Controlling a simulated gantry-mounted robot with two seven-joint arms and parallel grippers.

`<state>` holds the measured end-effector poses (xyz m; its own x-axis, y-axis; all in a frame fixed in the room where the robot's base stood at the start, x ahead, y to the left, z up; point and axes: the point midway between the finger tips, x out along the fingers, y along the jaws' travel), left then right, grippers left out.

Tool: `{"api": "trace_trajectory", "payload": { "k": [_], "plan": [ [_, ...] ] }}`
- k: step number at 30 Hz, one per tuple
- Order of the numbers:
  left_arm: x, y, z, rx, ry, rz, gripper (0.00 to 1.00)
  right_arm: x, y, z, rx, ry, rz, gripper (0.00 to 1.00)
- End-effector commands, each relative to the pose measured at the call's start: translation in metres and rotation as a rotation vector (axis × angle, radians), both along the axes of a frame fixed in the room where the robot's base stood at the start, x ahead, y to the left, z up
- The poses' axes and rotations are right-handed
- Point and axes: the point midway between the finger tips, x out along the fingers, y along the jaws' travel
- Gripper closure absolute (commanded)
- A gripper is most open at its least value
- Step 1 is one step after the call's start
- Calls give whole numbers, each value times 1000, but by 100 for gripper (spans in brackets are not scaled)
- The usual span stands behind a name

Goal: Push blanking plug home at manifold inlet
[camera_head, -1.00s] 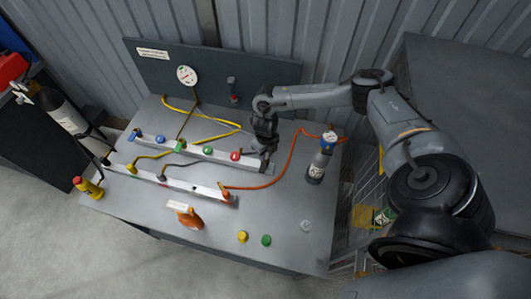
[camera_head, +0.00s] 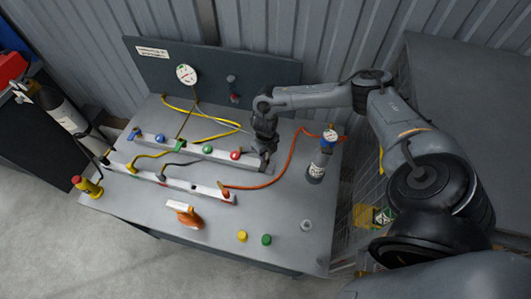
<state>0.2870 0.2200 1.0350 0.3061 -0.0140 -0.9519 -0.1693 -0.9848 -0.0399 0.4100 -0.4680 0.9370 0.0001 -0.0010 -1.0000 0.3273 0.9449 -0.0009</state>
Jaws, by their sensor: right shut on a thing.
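The manifold is a pale bar (camera_head: 218,155) with blue, green and red knobs along its top, lying across the bench. My right gripper (camera_head: 265,160) points down at the bar's right end, beside the red knob (camera_head: 236,155). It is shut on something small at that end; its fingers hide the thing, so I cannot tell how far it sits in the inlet. My left gripper is not in view. A yellow plug-like cap (camera_head: 242,236) and a green one (camera_head: 266,240) stand on the bench front.
A second pale bar (camera_head: 150,176) with hoses lies in front of the manifold. An orange hose (camera_head: 275,182) curves right towards a small grey cylinder (camera_head: 317,165). An orange-and-white tool (camera_head: 186,215) lies at the front. The front right of the bench (camera_head: 285,215) is mostly clear.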

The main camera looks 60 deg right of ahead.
Motion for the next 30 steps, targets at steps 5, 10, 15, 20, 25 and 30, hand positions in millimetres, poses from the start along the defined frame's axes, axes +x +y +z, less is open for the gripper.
{"api": "trace_trajectory", "payload": {
  "k": [5,10,15,20,25,30],
  "plan": [
    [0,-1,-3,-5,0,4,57,0,0,-4,0,-1,0,100],
    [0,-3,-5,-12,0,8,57,0,0,-7,0,0,0,100],
    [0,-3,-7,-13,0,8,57,0,0,-10,0,0,0,100],
    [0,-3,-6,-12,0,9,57,0,0,-10,0,1,0,100],
    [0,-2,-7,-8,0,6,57,0,0,-10,0,1,0,52],
    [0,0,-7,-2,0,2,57,0,0,-9,0,0,0,42]
  ]
}}
